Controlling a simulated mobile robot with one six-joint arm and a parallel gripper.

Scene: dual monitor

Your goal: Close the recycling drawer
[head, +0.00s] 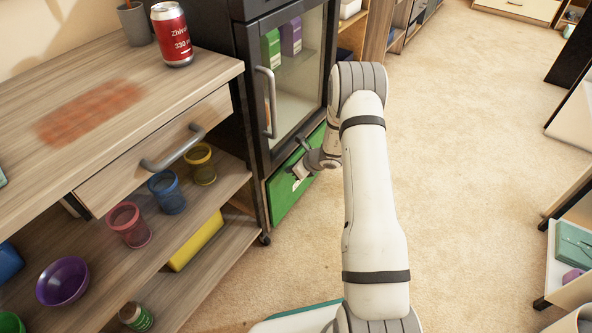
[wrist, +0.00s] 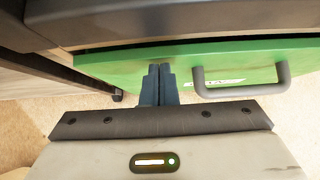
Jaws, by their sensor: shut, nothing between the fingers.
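The recycling drawer has a green front (head: 285,195) and sits low under the glass-door cabinet in the head view. In the wrist view its green front (wrist: 120,66) spans the upper part, with a grey bar handle (wrist: 240,91) right of the fingers. A thin dark gap shows above the green front, so the drawer looks nearly flush; I cannot tell if it is fully in. My gripper (head: 297,173) is shut and empty, its fingertips (wrist: 160,72) at the green front left of the handle. I cannot tell whether they touch it.
The dark cabinet with a glass door (head: 290,75) stands above the drawer. At left is a wooden desk with a slightly open drawer (head: 155,150), a red can (head: 172,35) on top and cups on the shelf below. Carpet (head: 460,130) lies clear to the right.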

